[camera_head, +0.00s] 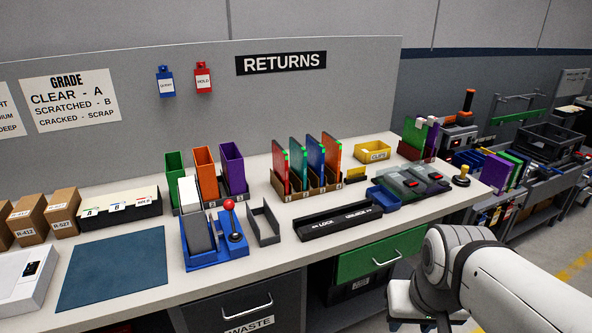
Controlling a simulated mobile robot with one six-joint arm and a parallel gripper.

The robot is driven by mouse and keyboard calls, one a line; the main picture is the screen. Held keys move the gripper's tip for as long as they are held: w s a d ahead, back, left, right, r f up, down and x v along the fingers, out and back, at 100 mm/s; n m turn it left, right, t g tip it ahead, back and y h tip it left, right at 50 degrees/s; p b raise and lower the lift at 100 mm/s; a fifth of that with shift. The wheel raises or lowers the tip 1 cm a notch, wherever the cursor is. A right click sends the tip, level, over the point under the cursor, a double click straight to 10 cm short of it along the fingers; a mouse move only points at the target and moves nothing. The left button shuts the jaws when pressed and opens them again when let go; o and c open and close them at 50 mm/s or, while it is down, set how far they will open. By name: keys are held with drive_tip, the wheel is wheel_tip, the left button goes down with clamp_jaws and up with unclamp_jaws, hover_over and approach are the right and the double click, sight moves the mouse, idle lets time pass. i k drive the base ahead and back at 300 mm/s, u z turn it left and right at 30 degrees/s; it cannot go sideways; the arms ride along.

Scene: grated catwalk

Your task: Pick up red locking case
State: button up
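A thin upright red case (281,167) stands in the first slot, marked 1, at the left end of a brown slotted holder (318,189) on the white bench. It has a green strip along its edge. Teal (298,164), blue (315,163) and orange (332,159) cases of the same kind stand to its right. My gripper (418,321) is low at the bottom right, in front of the bench and well apart from the red case. It is mostly hidden or cut off by the frame, so I cannot see whether its fingers are open.
A black LOCK/UNLOCK bar (338,220) and a small grey open tray (264,225) lie in front of the holder. A blue fixture with a red-knobbed lever (229,206) stands to the left. Tall green, orange and purple bins (233,168) stand behind it. A blue mat (112,268) is bare.

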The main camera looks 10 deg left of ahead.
sight(280, 157)
drive_tip(key=z, duration=0.25)
drive_tip(key=k, duration=0.15)
drive_tip(key=u, duration=0.8)
drive_tip(key=i, duration=1.5)
drive_tip(key=u, duration=0.05)
